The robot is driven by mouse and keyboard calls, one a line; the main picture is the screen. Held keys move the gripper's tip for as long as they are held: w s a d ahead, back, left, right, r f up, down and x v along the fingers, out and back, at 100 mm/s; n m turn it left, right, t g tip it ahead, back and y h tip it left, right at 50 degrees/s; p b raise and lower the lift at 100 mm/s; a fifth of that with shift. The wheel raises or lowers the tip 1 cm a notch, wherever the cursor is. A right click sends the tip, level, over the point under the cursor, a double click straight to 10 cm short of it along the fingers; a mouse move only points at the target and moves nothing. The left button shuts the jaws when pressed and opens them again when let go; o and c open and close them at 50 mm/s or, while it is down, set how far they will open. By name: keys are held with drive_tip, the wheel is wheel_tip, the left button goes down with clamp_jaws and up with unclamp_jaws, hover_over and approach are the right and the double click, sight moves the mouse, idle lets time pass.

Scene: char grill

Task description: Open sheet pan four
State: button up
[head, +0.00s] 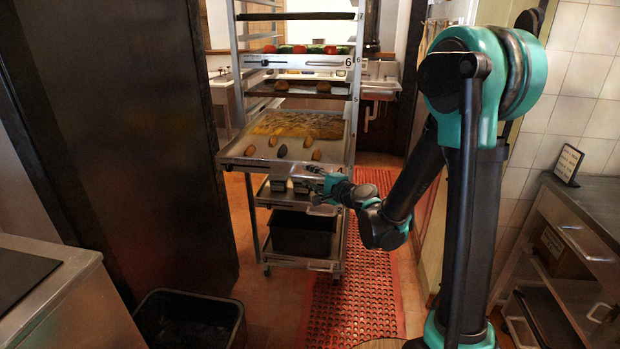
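A wheeled metal rack (237,55) stands ahead in the head view, with numbered sheet pans at several heights. One pan, which I take to be sheet pan four (235,152), sticks out toward me from the rack at mid height. It holds several small brown oval items on pale paper, with a browned sheet behind them. My gripper (316,183) is at the right part of this pan's front edge, close to or touching it. The fingers are small and partly hidden, so I cannot tell whether they are open or shut on the edge.
Pan six (300,61) with red and green food and a darker pan (295,92) sit above. A black bin (303,233) is low in the rack. A dark bin (190,318) stands front left. Red matting (355,305) covers clear floor. A counter (585,210) is at right.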

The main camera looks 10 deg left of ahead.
drive_tip(key=v, duration=1.2)
drive_tip(key=shift+s+f, duration=0.1)
drive_tip(key=s+d+f+n+g+h, duration=0.3)
drive_tip(key=s+d+f+n+h, duration=0.2)
drive_tip(key=s+d+f, duration=0.3)
drive_tip(key=s+d+f+n+g+h, duration=0.4)
drive_tip(key=s+d+f, duration=0.4)
drive_tip(key=d, duration=0.5)
drive_tip(key=shift+s+d+n+g+h, duration=0.2)
drive_tip(key=shift+s+n+g+h, duration=0.1)
drive_tip(key=shift+s+n+h, duration=0.75)
